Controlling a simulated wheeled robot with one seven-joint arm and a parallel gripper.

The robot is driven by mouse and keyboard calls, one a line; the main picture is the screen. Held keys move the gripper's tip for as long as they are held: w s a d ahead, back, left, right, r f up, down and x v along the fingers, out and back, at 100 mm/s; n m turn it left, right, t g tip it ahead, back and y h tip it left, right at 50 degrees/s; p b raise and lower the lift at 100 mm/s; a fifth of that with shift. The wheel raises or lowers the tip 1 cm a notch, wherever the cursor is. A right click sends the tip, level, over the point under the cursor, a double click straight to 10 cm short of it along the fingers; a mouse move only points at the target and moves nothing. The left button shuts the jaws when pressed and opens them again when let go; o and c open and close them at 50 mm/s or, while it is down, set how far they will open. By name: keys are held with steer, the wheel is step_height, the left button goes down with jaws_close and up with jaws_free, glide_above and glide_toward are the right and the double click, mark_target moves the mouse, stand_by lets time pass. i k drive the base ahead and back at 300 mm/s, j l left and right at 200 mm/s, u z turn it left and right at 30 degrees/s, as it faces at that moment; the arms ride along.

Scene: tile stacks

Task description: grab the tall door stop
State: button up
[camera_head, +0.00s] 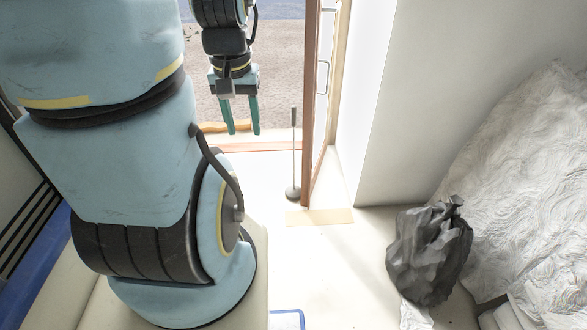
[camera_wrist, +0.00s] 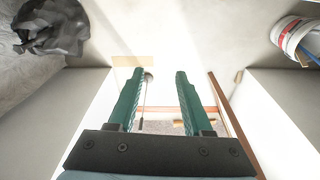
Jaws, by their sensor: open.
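The tall door stop (camera_head: 294,150) is a thin upright pole with a dark round base on the floor, beside the lower edge of the open door. In the head view my gripper (camera_head: 243,132) hangs to its left with both teal fingers pointing down, apart and empty. In the wrist view my gripper (camera_wrist: 160,72) is open, and the door stop's base (camera_wrist: 149,76) shows between the fingertips, close to the left finger. Its pole is partly hidden by that finger. I see no contact in the head view.
The brown-edged door (camera_head: 313,110) stands open right of the door stop. A dark crumpled bag (camera_head: 430,255) lies right, beside a pale wrinkled heap (camera_head: 530,170). A white bucket (camera_wrist: 291,35) shows in the wrist view. The floor before the doorway is clear.

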mark_target(292, 192)
steer(key=i+l+u, duration=0.15)
steer(key=i+u, duration=0.25)
steer(key=i+l+u, duration=0.4)
steer(key=i+j, duration=0.05)
steer(key=i, duration=0.05)
